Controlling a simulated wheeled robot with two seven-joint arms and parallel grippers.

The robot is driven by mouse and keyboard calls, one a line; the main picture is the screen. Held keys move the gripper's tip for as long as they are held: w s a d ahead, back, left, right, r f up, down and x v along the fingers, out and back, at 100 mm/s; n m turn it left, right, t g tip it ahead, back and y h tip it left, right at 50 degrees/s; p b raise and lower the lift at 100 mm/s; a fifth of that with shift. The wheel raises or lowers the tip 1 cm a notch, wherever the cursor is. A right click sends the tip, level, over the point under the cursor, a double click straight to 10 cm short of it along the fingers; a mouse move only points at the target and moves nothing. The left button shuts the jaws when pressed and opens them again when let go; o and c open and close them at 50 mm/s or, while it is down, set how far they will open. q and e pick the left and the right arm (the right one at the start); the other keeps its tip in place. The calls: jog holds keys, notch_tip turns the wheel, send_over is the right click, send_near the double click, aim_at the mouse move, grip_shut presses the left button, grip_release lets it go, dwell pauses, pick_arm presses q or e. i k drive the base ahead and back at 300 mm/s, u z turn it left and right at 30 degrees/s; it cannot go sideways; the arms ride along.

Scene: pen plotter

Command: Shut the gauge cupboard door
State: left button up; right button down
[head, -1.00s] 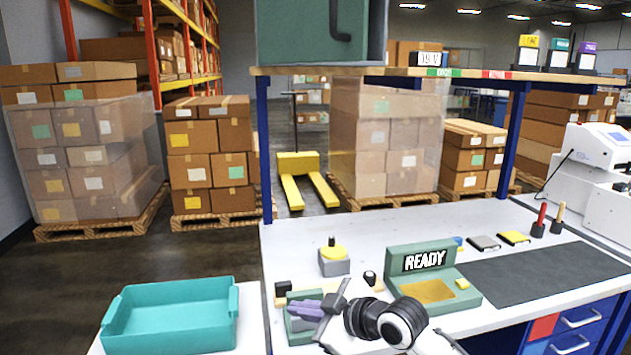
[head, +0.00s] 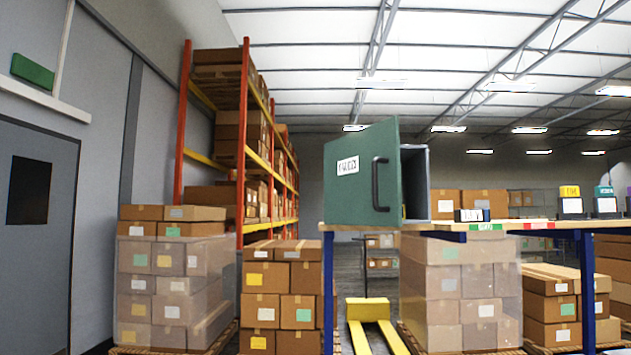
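The gauge cupboard (head: 416,183) stands on the raised wooden shelf in the head view. Its green door (head: 362,176) is swung open toward me and to the left, with a white label (head: 347,166) and a dark bar handle (head: 380,184) on its face. A gap shows the cupboard's inside to the right of the door; most of the inside is hidden behind the door. Neither of my grippers is in the view now.
The wooden shelf (head: 560,224) runs right from the cupboard on blue posts (head: 328,290). Colored bins (head: 570,200) stand on its right part. Pallets of boxes and a yellow pallet jack (head: 368,310) are on the floor behind. The space left of the door is clear.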

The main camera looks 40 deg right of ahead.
aim_at(362, 172)
jog(key=z, duration=0.3)
jog(key=i, duration=0.75)
jog(key=z, duration=0.65)
